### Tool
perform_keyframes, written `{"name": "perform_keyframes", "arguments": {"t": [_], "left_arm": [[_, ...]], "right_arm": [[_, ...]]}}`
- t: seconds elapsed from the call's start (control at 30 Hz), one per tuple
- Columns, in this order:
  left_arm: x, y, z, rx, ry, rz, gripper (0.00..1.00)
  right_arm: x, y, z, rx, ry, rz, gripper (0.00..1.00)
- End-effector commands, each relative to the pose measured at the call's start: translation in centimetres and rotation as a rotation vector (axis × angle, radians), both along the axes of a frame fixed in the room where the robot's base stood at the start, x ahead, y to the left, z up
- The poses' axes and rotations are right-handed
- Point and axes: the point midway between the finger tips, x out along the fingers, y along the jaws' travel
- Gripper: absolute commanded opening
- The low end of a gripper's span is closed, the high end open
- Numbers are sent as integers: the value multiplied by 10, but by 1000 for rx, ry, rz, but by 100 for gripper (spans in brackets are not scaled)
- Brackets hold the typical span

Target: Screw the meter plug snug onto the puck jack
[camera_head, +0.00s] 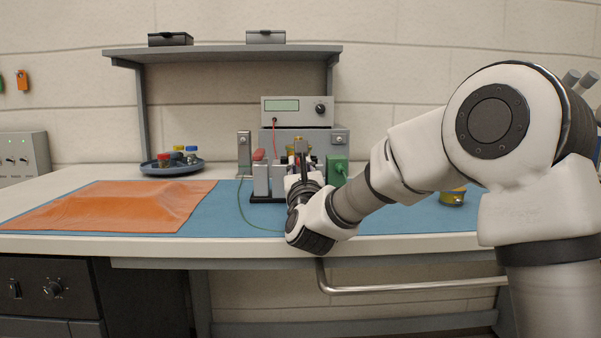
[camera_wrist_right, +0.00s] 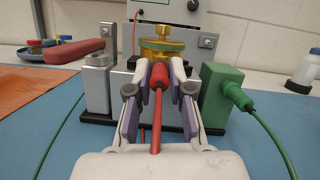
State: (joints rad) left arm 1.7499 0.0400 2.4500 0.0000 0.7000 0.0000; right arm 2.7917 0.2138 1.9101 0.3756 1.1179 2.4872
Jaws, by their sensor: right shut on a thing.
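The red meter plug (camera_wrist_right: 158,76) is between the fingertips of my right gripper (camera_wrist_right: 160,84), which is shut on it. Its red lead (camera_wrist_right: 155,125) runs back toward my wrist. The plug's front end points at the gold puck (camera_wrist_right: 168,47) with a green band, directly ahead in the wrist view. The front end meets or nearly meets the puck; the jack is hidden behind the plug, so I cannot tell whether they are engaged. In the head view my right arm reaches in from the right to the fixture. My left gripper is not in view.
A green connector block (camera_wrist_right: 217,92) with a green cable stands close right of my fingers. A grey clamp block (camera_wrist_right: 97,80) and a red handle (camera_wrist_right: 75,54) are at left. The meter (camera_head: 297,111) sits behind. An orange mat (camera_head: 120,205) and a blue tray (camera_head: 172,167) lie left.

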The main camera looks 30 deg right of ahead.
Motion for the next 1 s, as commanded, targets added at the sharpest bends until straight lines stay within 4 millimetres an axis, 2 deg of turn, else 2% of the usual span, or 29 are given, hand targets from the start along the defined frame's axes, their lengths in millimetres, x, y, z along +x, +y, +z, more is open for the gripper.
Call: {"name": "perform_keyframes", "arguments": {"t": [0.47,0.87,1.0], "left_arm": [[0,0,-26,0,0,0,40],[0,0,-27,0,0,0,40],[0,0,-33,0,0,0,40]], "right_arm": [[0,1,3,139,-98,-2,0],[0,1,4,165,-111,-2,0],[1,1,2,187,-124,-1,0]]}}
